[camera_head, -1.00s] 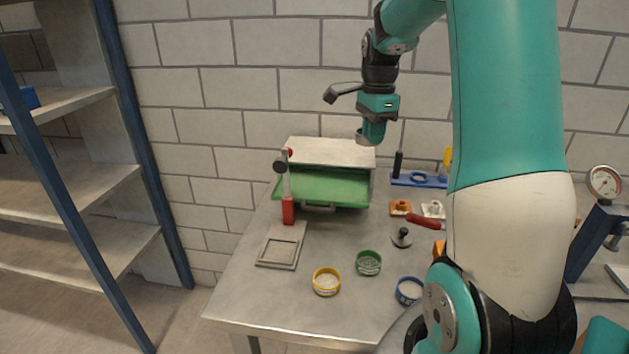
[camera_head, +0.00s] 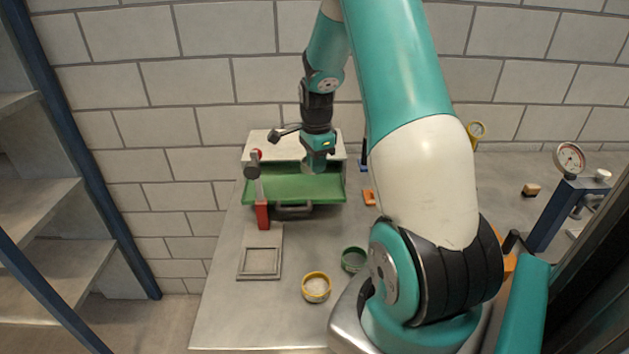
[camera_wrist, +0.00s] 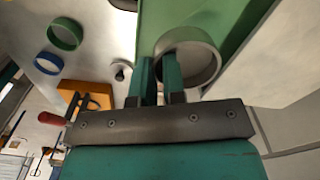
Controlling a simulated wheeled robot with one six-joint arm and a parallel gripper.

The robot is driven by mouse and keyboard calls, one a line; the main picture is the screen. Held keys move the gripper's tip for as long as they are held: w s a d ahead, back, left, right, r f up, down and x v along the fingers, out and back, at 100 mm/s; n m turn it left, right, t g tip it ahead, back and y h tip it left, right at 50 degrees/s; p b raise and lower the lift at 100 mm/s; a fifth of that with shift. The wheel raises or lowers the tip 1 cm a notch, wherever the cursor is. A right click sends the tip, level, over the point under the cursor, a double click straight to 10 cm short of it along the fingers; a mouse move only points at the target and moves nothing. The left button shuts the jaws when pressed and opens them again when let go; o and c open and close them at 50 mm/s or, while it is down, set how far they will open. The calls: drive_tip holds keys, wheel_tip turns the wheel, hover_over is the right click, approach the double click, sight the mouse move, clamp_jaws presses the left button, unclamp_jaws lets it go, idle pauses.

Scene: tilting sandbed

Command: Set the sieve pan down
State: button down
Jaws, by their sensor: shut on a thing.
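The sieve pan (camera_wrist: 208,62) is a round grey metal ring with a thin wall, seen in the wrist view. My gripper (camera_wrist: 160,68) is shut on its wall, one finger inside the ring and one outside. In the head view my gripper (camera_head: 314,168) hangs over the green sandbed (camera_head: 265,188), right of its middle. The pan is hard to make out there. In the wrist view the green bed (camera_wrist: 190,18) lies behind the pan. I cannot tell whether the pan touches it.
A red-handled lever (camera_head: 262,214) stands at the bed's front left, by a square grey frame (camera_head: 259,263). A yellow ring (camera_head: 316,287) and a green ring (camera_head: 354,260) sit on the table in front. A blue ring (camera_wrist: 65,33) shows in the wrist view. The table's front left is bare.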

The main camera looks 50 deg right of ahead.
sight(316, 195)
drive_tip(key=shift+f+p, duration=0.6)
drive_tip(key=shift+f, duration=2.9)
drive_tip(key=shift+f, duration=0.2)
drive_tip(key=c, duration=1.5)
unclamp_jaws()
drive_tip(key=shift+r, duration=0.1)
drive_tip(key=shift+r, duration=0.1)
